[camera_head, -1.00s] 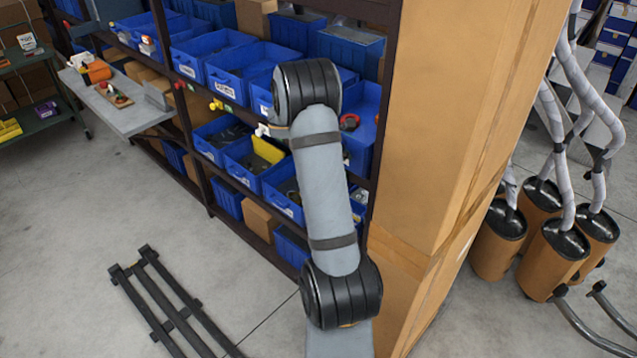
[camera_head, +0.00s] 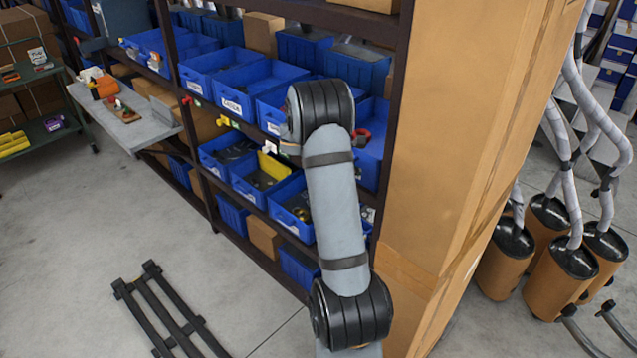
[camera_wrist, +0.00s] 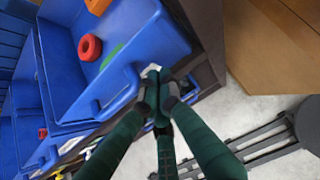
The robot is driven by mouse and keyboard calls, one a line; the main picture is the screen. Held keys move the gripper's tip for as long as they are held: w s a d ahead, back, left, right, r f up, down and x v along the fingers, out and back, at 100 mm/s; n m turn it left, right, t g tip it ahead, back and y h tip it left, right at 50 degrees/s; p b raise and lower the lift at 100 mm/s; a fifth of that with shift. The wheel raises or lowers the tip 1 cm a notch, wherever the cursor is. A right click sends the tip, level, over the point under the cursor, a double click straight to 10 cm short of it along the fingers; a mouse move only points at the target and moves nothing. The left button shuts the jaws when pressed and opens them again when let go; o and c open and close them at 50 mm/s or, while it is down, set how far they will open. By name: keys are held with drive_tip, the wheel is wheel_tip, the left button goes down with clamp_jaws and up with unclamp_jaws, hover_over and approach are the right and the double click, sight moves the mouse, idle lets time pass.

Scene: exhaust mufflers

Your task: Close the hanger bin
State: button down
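Blue bins stand on the dark shelf rack; their labels are too small to read, so I cannot tell by name which is the hanger bin. The blue bin (camera_wrist: 133,42) nearest my gripper holds a red ring (camera_wrist: 90,47) and something green. In the head view, a blue bin (camera_head: 370,165) with a red ring shows just right of my arm. My gripper (camera_wrist: 161,88) has its dark green fingers brought together at the front of the near bin, beside its handle. I cannot tell whether they touch it. In the head view my arm hides the gripper.
A tall cardboard-coloured panel (camera_head: 470,150) stands close to the right of my arm. A grey workbench (camera_head: 135,125) juts out at left. A black frame (camera_head: 175,315) lies on the floor. Brown mufflers (camera_head: 560,270) stand at right. The floor left of the rack is largely clear.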

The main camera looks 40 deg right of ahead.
drive_tip(key=a+f+v, duration=0.1)
drive_tip(key=v, duration=1.1)
drive_tip(key=shift+f+b, duration=0.2)
drive_tip(key=shift+b, duration=0.1)
drive_tip(key=shift+s, duration=0.1)
drive_tip(key=x, duration=0.4)
drive_tip(key=d+r+p+x, duration=0.1)
drive_tip(key=x, duration=0.3)
drive_tip(key=d+r+p+x, duration=0.1)
drive_tip(key=x, duration=0.4)
drive_tip(key=shift+r, duration=0.1)
drive_tip(key=shift+a, duration=0.45)
